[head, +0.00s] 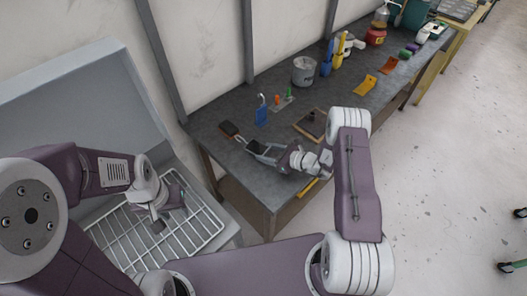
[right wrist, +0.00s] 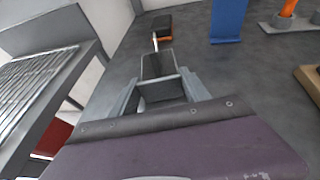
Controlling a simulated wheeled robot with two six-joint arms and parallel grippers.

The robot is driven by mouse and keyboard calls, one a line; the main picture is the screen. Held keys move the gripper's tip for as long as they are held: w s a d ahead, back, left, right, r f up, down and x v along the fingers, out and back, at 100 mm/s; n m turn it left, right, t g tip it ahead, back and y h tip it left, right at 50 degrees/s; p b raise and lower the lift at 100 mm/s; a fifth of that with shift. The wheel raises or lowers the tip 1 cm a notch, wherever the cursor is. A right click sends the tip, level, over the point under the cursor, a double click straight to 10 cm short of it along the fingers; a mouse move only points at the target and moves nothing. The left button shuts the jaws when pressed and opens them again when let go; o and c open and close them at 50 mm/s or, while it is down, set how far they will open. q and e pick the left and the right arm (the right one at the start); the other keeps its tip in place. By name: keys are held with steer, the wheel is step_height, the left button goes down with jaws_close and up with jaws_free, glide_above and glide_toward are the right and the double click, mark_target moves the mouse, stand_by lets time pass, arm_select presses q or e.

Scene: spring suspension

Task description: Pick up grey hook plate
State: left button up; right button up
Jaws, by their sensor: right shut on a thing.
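The grey hook plate (right wrist: 158,66) is a dark grey plate with a thin light hook at its far end. In the head view my right gripper (head: 262,151) is low over the dark workbench, at its near left part. It is shut on the plate, whose body lies between the two fingers in the right wrist view (right wrist: 158,98). I cannot tell whether the plate still touches the bench. My left gripper (head: 155,219) is over the wire rack, away from the plate; its fingers are too small to judge.
A dark block (head: 228,128) lies just beyond the hook. A blue hook plate (head: 262,115), a small grey stand (head: 284,104), a paint can (head: 304,70) and a wooden tray (head: 302,127) are on the bench (head: 215,115). The wire rack (head: 120,240) stands at the left.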

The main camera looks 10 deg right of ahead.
steer(key=r, duration=0.3)
steer(key=d+r+b, duration=0.1)
steer(key=shift+w+r, duration=0.2)
steer(key=shift+w, duration=0.2)
steer(key=w+d+r+b, duration=0.2)
steer(key=w+d+r, duration=0.4)
steer(key=d, duration=0.2)
steer(key=shift+d+r, duration=0.25)
steer(key=shift+d, duration=0.05)
